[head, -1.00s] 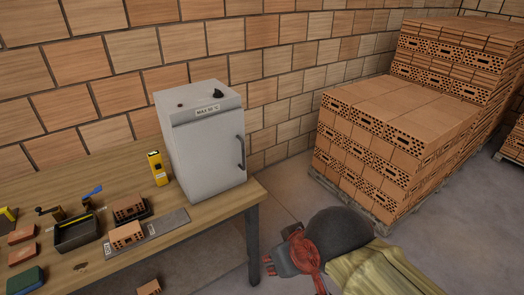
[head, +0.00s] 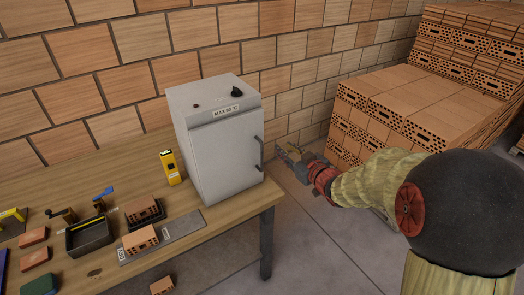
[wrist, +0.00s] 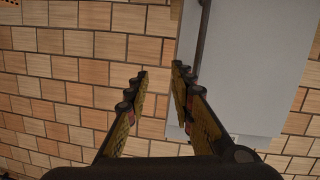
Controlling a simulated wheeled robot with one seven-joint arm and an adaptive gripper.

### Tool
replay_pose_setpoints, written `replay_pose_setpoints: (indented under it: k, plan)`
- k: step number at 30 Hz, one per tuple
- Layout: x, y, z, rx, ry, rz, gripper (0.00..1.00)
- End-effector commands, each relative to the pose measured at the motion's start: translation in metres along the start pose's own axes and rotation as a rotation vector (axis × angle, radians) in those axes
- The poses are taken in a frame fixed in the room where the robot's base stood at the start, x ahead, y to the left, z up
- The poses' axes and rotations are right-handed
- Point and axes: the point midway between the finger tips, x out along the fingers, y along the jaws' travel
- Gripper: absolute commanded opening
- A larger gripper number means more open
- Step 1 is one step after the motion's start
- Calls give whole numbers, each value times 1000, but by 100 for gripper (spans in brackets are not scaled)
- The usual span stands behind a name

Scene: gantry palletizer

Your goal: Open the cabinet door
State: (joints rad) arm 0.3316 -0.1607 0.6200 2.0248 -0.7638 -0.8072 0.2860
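The cabinet (head: 225,160) is a small light-grey box on the right end of the table, with its door (head: 228,150) shut. A dark vertical bar handle (head: 259,153) is on the door's right side. My gripper (head: 285,153) is a little right of the handle in the head view, apart from it, with its fingers small there. In the wrist view my gripper (wrist: 161,70) is open and empty. The cabinet (wrist: 245,70) fills the upper right there, and the handle (wrist: 202,35) runs upward just right of the right fingertip.
The wooden table (head: 120,180) holds a yellow meter (head: 171,167), a black tray (head: 92,236), bricks and hand tools left of the cabinet. A brick wall (head: 120,60) stands behind. Stacked brick pallets (head: 400,110) are at the right. The floor (head: 320,250) before the table is clear.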

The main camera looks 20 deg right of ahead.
Motion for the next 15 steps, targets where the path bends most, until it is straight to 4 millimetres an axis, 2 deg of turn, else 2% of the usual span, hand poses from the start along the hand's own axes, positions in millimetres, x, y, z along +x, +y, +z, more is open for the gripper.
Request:
replay_pose_setpoints:
  k: [1, 6, 11, 15]
  plan:
    - [6, -5, 12, 19, 38, -49, 24]
    - [8, -28, 28, 81, 172, -198, 24]
    - [4, -40, 34, 121, 238, -270, 24]
    - [10, -45, 32, 128, 254, -287, 24]
